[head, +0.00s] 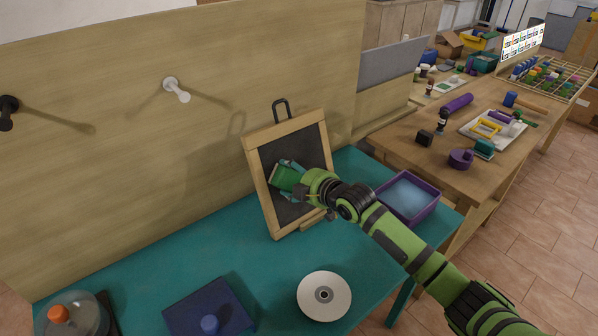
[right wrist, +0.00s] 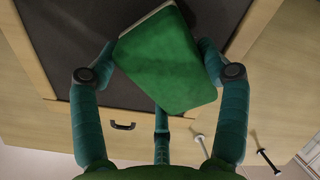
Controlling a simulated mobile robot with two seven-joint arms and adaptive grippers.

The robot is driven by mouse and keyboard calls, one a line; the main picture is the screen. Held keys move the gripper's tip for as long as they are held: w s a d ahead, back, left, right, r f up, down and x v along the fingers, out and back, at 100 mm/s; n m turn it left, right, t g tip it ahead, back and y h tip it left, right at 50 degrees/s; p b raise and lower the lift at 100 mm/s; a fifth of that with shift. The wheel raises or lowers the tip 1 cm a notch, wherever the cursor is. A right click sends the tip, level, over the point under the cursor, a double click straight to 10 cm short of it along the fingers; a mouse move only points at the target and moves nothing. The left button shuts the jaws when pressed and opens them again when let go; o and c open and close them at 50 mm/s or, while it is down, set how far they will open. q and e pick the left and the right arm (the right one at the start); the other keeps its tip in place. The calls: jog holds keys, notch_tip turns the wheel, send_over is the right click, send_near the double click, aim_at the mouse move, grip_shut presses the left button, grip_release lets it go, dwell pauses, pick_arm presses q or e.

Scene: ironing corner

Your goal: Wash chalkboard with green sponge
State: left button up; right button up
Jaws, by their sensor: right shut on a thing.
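The chalkboard (head: 309,146) has a dark panel in a light wooden frame and a black handle on top. It leans upright on the teal table (head: 200,262). My right gripper (head: 296,181) is shut on the green sponge (head: 283,176), in front of the board's middle. I cannot tell whether the sponge touches the panel. My arm hides the board's lower right part. My left gripper is not in view.
A purple tray of light blue water (head: 408,196) stands right of the board. A white disc (head: 324,296), a dark blue block with a knob (head: 208,306) and a round lidded container (head: 72,316) lie in front. A wooden wall with pegs (head: 176,90) rises behind. The table's middle left is clear.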

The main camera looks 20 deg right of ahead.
jog(key=shift+a, duration=0.2)
jog(key=shift+d, duration=0.1)
jog(key=shift+w+d+f+b, duration=0.1)
jog(key=shift+w+d+b, duration=0.05)
jog(key=shift+d+b, duration=0.25)
jog(key=shift+w+d+b, duration=0.25)
jog(key=shift+d+b, duration=0.05)
jog(key=shift+d, duration=0.3)
jog(key=shift+w+d+b, duration=0.2)
jog(key=shift+d+b, duration=0.05)
jog(key=shift+d, duration=0.35)
jog(key=shift+a, duration=0.1)
